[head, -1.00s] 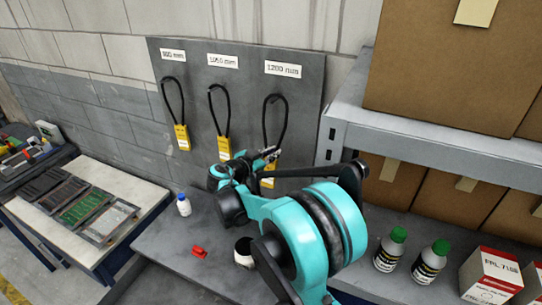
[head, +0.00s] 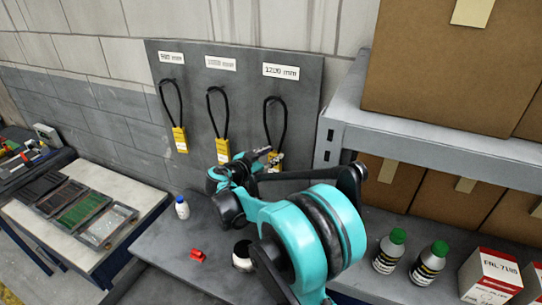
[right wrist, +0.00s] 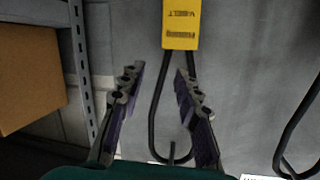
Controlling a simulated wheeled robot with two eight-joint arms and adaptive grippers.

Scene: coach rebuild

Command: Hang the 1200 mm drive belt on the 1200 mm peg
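The 1200 mm drive belt (head: 275,125) is a black loop with a yellow tag, hanging from the peg under the "1200 mm" label (head: 281,70) in the head view. My right gripper (head: 268,156) is at the lower end of this belt, partly covering its tag. In the right wrist view, which is upside down, the belt (right wrist: 155,112) loops around the hooked peg (right wrist: 172,154), with its yellow tag (right wrist: 181,25) at the top. My right gripper (right wrist: 158,82) is open, its fingers spread, the right finger overlapping one strand. My left gripper is not in view.
Two shorter belts (head: 172,100) (head: 217,110) hang to the left on the grey board (head: 240,90). A shelf with boxes (head: 440,130) stands right. Below are a white bottle (head: 182,207), a red part (head: 198,256) and green-capped bottles (head: 389,252).

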